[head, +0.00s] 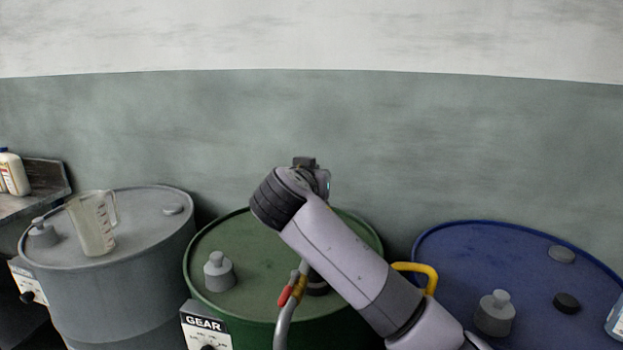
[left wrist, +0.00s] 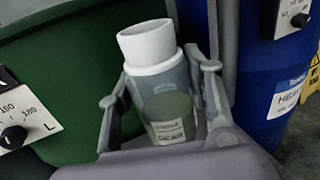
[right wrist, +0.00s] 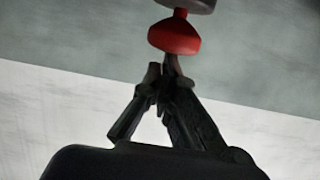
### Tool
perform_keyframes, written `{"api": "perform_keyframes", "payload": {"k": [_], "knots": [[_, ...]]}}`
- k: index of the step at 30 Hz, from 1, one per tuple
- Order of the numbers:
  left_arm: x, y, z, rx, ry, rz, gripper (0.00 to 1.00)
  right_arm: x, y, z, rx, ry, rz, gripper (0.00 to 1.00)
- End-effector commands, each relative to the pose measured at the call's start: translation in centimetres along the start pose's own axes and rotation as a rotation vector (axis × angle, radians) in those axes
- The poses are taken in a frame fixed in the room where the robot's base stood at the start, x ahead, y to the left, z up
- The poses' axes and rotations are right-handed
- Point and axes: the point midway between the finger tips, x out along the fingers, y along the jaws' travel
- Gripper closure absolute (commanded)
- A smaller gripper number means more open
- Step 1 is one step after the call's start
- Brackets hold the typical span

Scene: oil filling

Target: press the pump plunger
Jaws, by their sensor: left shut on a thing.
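In the left wrist view my left gripper (left wrist: 160,90) is shut on a translucent container (left wrist: 170,82) with a white top and a GEAR label, upright with a slight tilt. In the right wrist view a red knob (right wrist: 174,36) sits against a dark grey rounded part. My right gripper (right wrist: 163,72) has its fingertips drawn together at the knob, seemingly touching it. In the head view my right arm reaches over the green drum (head: 250,262) and hides the knob. A hose with a red-orange nozzle part (head: 289,290) shows beside the arm. My left gripper is outside the head view.
A grey drum (head: 100,255) with a measuring jug (head: 93,225) on top stands left. A blue drum (head: 520,245) with a grey cap (head: 494,313) stands right. A yellow handle (head: 425,270) shows behind my right arm. The wall behind is bare.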

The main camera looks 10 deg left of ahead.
Motion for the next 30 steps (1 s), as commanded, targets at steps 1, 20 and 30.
{"api": "perform_keyframes", "payload": {"k": [1, 20, 30], "knots": [[0.0, 0.0, 0.0, 0.000, -0.001, 0.000, 0.77, -0.5, -0.2, 0.5, -0.001, -0.010, -0.004, 1.00], [0.0, 0.0, 0.0, 0.000, -0.001, 0.000, 0.77, -11.0, 0.0, 0.1, 0.001, -0.002, -0.004, 1.00], [0.0, 0.0, 0.1, 0.000, -0.001, 0.000, 0.77, -11.7, 0.0, 0.0, 0.001, 0.000, -0.002, 1.00]]}}
